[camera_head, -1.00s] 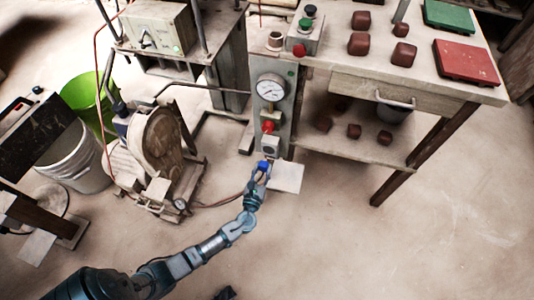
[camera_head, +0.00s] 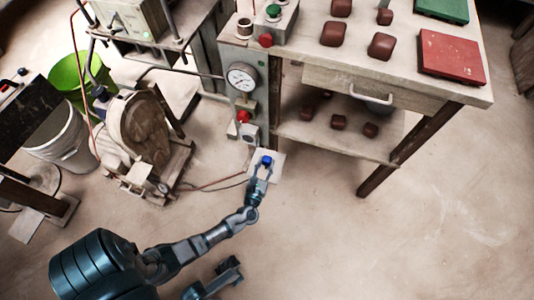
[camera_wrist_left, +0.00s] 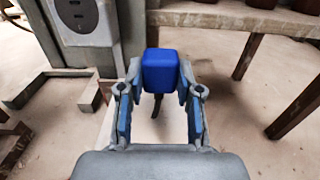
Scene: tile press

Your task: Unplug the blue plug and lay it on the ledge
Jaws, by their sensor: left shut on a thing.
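My left gripper (camera_head: 264,168) is shut on the blue plug (camera_head: 267,160). In the left wrist view the plug (camera_wrist_left: 161,72) sits between the fingertips, with a dark cable end hanging below it. The plug is apart from the grey socket (camera_head: 250,132), whose face with dark holes (camera_wrist_left: 80,14) shows at the upper left of the wrist view. The pale ledge (camera_head: 278,174) lies behind and under the gripper in the head view; the height between plug and ledge is unclear. My right gripper (camera_head: 229,270) shows small and dark at the bottom; its jaws are unclear.
The panel above the socket carries a gauge (camera_head: 242,77) and a red knob (camera_head: 243,116). A table (camera_head: 400,82) with a lower shelf stands to the right. A wheeled machine (camera_head: 145,135) stands to the left. The floor at the front right is clear.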

